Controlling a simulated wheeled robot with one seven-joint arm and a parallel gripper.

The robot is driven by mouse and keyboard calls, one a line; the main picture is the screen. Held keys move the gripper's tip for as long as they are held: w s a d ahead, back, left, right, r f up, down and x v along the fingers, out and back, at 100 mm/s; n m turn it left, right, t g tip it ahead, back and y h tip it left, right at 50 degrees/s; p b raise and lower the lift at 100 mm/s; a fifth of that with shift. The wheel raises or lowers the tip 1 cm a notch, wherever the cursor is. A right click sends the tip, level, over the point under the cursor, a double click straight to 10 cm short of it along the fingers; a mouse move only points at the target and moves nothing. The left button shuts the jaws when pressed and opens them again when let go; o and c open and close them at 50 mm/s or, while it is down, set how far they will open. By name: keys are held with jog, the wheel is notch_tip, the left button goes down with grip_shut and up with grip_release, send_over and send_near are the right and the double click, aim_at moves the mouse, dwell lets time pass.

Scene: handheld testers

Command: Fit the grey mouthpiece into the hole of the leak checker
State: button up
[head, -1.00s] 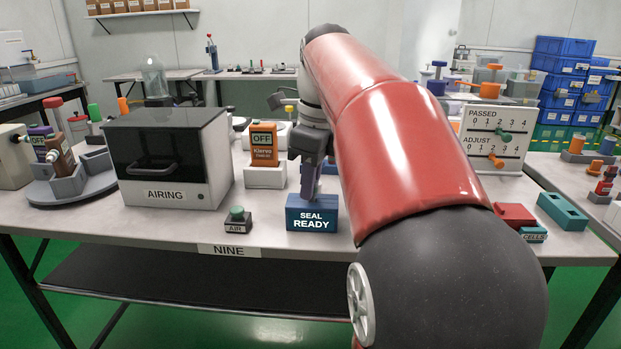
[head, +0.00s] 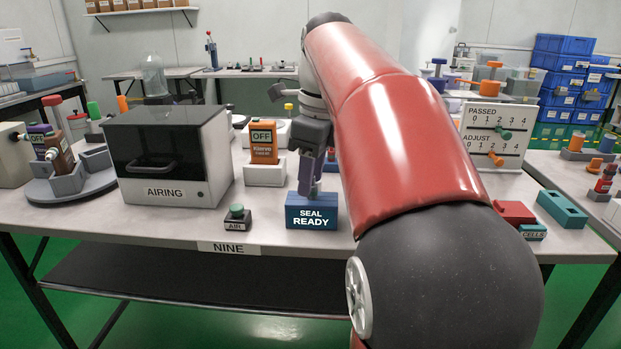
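My gripper (head: 309,150) is over the blue block marked SEAL READY (head: 312,212), which I take to be the leak checker. The gripper appears shut on a slim purple tester (head: 307,174), which hangs down, slightly tilted, right at the top of the block. A small greyish part, perhaps the grey mouthpiece (head: 316,187), shows at its lower end. The block's hole is hidden, so I cannot tell whether the mouthpiece is in it or only above it.
The AIRING cabinet (head: 167,155) stands to the left, with an AIR button box (head: 237,218) in front. An orange tester marked OFF (head: 264,142) stands in a white holder (head: 265,173) behind. A PASSED/ADJUST panel (head: 495,137) is at right. A turntable (head: 45,192) is far left.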

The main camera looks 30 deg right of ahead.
aim_at(316, 186)
jog(key=r, duration=0.2)
jog(key=r+p, duration=0.1)
jog(key=r, duration=0.3)
jog(key=shift+s+d, duration=0.3)
jog(key=shift+f, duration=0.1)
